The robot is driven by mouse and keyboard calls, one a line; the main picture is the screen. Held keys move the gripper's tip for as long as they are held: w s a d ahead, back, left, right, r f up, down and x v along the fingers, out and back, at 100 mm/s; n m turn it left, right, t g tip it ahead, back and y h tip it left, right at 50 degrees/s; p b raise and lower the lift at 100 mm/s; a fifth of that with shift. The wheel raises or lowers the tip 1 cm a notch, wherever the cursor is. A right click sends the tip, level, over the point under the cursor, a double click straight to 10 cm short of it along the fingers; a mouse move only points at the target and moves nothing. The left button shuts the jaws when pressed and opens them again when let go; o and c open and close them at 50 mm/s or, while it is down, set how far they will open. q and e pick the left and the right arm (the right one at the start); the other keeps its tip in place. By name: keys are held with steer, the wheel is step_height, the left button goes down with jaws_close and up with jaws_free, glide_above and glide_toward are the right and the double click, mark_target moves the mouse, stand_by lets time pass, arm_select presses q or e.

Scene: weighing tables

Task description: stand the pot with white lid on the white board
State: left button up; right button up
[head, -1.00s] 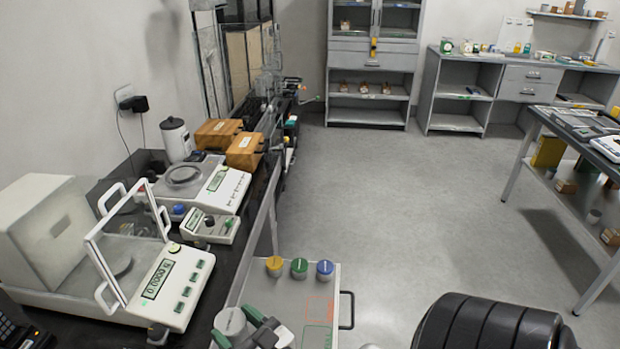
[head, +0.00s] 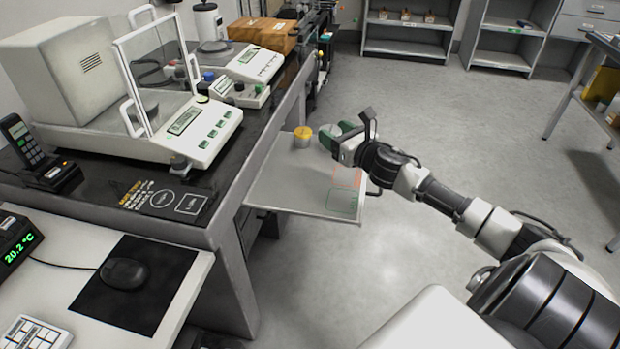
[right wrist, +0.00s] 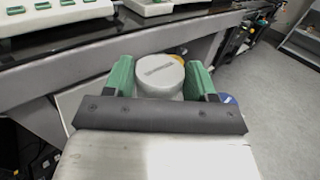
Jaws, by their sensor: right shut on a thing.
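The pot with white lid (right wrist: 158,76) is between the green fingers of my right gripper (right wrist: 160,82) in the right wrist view, and the gripper is shut on it. In the head view my right gripper (head: 338,140) is over the far part of a pale board (head: 292,189) that juts out from the bench side. The gripper mostly hides the pot there. I cannot tell whether the pot touches the board. My left gripper is not in view.
A yellow-lidded pot (head: 302,136) stands on the board's far end; a blue lid (right wrist: 228,99) shows beside the right finger. The board's near part is clear and has red and green outlines. A balance (head: 190,130) stands on the bench at left.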

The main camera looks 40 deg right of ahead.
steer(key=w+a+f, duration=0.1)
steer(key=a+f, duration=0.1)
steer(key=a, duration=0.1)
steer(key=w+a+f, duration=0.2)
steer(key=a, duration=0.1)
steer(key=w+a+f+b, duration=0.1)
steer(key=w+a+f, duration=0.1)
steer(key=a, duration=0.1)
steer(key=shift+w+a+f, duration=0.2)
steer(key=shift+a+f, duration=0.05)
steer(key=shift+f, duration=0.05)
steer(key=shift+a+f, duration=0.1)
steer(key=shift+f, duration=0.15)
step_height(320, 180, down, 3)
steer(key=shift+f+b, duration=0.2)
steer(key=shift+b, duration=0.4)
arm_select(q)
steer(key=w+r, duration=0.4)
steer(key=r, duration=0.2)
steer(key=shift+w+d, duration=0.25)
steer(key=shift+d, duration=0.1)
arm_select(e)
steer(key=shift+f, duration=0.1)
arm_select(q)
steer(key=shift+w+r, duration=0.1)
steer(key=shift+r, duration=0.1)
arm_select(e)
steer(key=shift+f, duration=0.1)
steer(key=o, duration=0.9)
